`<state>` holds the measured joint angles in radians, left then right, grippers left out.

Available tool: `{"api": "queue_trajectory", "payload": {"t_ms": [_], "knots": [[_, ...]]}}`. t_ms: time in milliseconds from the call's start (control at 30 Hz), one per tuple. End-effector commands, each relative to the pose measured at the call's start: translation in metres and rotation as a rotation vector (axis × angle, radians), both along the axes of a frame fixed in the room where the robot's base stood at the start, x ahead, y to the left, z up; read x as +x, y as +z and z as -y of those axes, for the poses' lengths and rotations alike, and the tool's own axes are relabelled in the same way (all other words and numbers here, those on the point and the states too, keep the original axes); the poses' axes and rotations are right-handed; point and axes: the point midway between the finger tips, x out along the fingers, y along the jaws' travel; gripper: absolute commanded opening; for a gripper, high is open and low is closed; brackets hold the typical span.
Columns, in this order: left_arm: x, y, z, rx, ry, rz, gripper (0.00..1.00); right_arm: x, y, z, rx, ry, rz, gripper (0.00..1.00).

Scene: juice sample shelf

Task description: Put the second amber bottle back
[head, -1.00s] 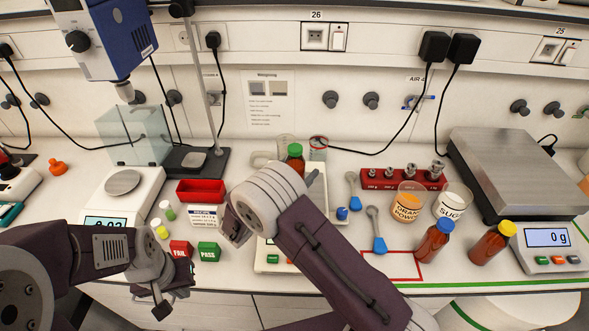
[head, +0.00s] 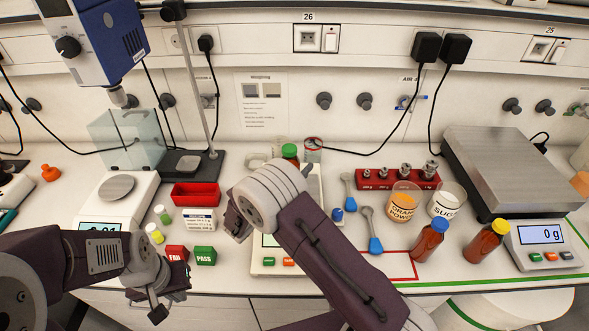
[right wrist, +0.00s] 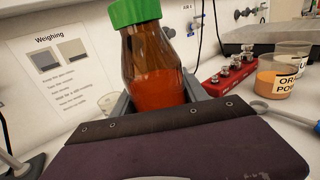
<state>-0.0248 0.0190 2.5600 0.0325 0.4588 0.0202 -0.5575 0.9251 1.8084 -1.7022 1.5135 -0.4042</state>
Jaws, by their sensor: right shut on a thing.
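The amber bottle with a green cap (head: 290,153) shows just above my right arm in the head view; its lower part is hidden. In the right wrist view the bottle (right wrist: 152,60) stands between the jaws of my right gripper (right wrist: 160,97), slightly tilted in the picture, with orange-red contents. The gripper is shut on it. Two other amber bottles, one blue-capped (head: 428,242) and one yellow-capped (head: 485,244), stand at the right, near a red outline (head: 402,277) on the bench. My left gripper (head: 166,301) is low at the left, apart from the bottles; its jaw opening is unclear.
A white scale (head: 262,262) lies partly under my right arm. Orange powder (head: 403,203) and sugar (head: 446,203) beakers and a red weight block (head: 372,180) stand behind the blue-capped bottle. A blue spoon (head: 374,243) lies near the outline. A large scale (head: 515,175) is at right.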

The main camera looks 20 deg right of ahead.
Motion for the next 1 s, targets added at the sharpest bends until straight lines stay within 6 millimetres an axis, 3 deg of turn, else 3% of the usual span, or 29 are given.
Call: {"api": "queue_trajectory", "payload": {"t_ms": [233, 600, 800, 1000], "knots": [[0.000, -0.004, 0.000, 0.000, 0.000, 0.000, 0.00, -0.003, 0.039, 0.003, 0.001, -0.001, 0.003, 0.00], [0.000, -0.011, 0.000, 0.000, 0.000, 0.000, 0.00, -0.067, 0.088, 0.059, 0.000, -0.002, 0.004, 0.00], [0.000, -0.012, 0.000, 0.000, 0.000, 0.000, 0.00, -0.085, 0.103, 0.075, -0.001, 0.000, 0.002, 0.00], [0.000, -0.011, 0.000, 0.000, 0.000, 0.000, 0.00, -0.088, 0.105, 0.077, -0.001, 0.000, 0.001, 0.00]]}}
